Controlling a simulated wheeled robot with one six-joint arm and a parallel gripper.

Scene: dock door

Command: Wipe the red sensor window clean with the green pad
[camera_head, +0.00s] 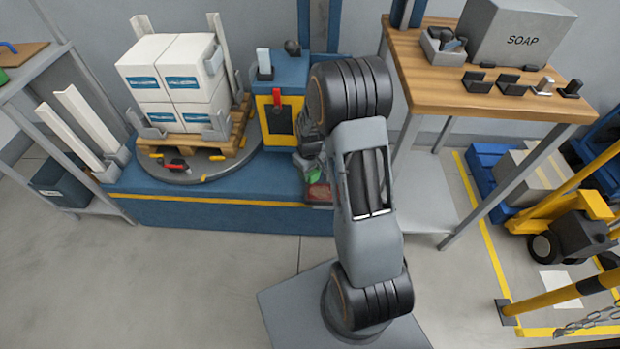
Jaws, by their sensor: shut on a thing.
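My gripper (309,148) is at the right end of the blue platform, mostly hidden behind my own arm. It is shut on the green pad (304,163), of which only a small part shows below the fingers. A dark red surface, likely the red sensor window (318,191), lies just below the pad and is partly covered by my arm. I cannot tell whether the pad touches it or how clean it is.
Boxes (175,80) stand on a pallet on a round turntable (185,168) to the left. A yellow panel (278,115) with a red handle is behind the gripper. Open floor lies in front.

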